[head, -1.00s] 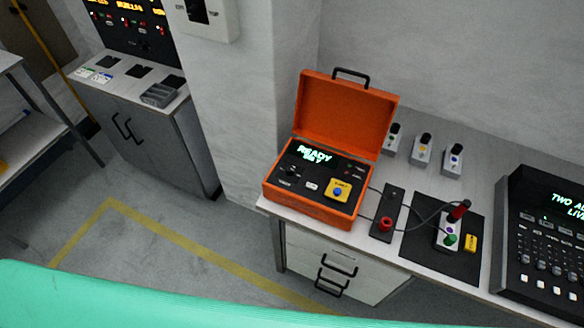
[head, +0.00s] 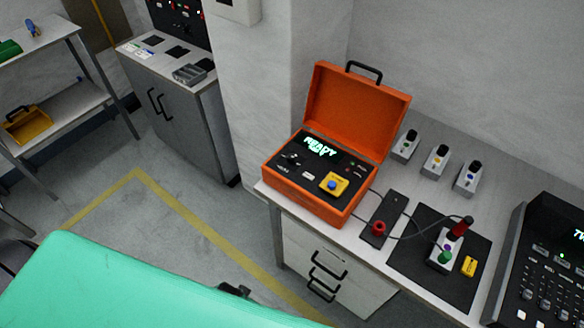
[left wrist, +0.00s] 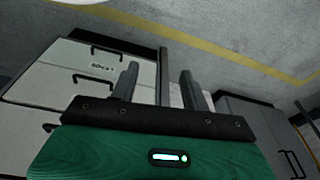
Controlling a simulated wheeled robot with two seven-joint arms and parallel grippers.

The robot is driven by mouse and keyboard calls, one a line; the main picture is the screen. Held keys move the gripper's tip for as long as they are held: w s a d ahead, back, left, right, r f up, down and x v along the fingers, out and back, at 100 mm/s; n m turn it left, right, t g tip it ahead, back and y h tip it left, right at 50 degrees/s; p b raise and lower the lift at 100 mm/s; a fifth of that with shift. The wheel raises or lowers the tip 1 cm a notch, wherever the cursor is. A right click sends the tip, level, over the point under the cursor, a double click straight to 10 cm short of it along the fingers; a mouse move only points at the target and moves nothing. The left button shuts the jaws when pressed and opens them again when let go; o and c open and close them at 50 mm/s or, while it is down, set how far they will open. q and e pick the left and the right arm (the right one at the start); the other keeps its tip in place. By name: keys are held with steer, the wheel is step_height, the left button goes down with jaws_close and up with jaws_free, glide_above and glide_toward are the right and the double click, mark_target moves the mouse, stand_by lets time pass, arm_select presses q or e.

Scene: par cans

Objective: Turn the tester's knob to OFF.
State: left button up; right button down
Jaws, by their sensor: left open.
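The tester is an open orange case (head: 318,204) on the left end of the bench, its lid raised and its screen (head: 320,148) lit with green text that looks like READY. Its knob (head: 290,159) is a small dark dial on the panel's left side; its setting is too small to read. My left gripper's dark tip (head: 236,289) shows at the bottom of the head view, below and in front of the bench. In the left wrist view my left gripper (left wrist: 158,85) is open with nothing between its fingers. My right gripper is not in view.
A yellow block with a blue button (head: 333,185) sits on the panel. A black probe strip (head: 384,220) and a dark mat (head: 420,265) with a can lie right of it. Several cans stand behind. Bench drawers (head: 325,265) have protruding handles. Floor to the left is clear.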

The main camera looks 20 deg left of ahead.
arm_select(q)
steer(key=w+d+r+m+t+b, duration=0.1)
steer(key=w+r+m+t, duration=0.15)
steer(key=w+r, duration=0.65)
steer(key=w+d+r+m+t+b, duration=0.1)
steer(key=w+r+t, duration=0.35)
steer(key=r, duration=0.75)
steer(key=w+d+r+m+t+b, duration=0.1)
steer(key=w+d+r+m+t, duration=0.15)
steer(key=w+r, duration=0.7)
steer(key=w+d+r+m+t+h, duration=0.2)
steer(key=w+d+r+m+t, duration=0.1)
steer(key=r, duration=0.4)
steer(key=w+d+r+m+t+h, duration=0.1)
steer(key=w+d+r+m+t, duration=0.25)
steer(key=r, duration=0.45)
steer(key=d+r+m+g+h, duration=0.2)
steer(key=d+r+m+h, duration=0.2)
steer(key=d+m+h, duration=0.45)
steer(key=d+r+m+g+h, duration=0.35)
steer(key=r+m+h, duration=0.2)
steer(key=m, duration=0.65)
steer(key=m+g+y, duration=1.3)
steer(key=m+y, duration=0.4)
steer(key=m, duration=0.6)
glide_above(291, 156)
step_height(291, 156, down, 12)
step_height(291, 156, down, 12)
steer(key=p, duration=0.3)
steer(key=shift+f, duration=0.8)
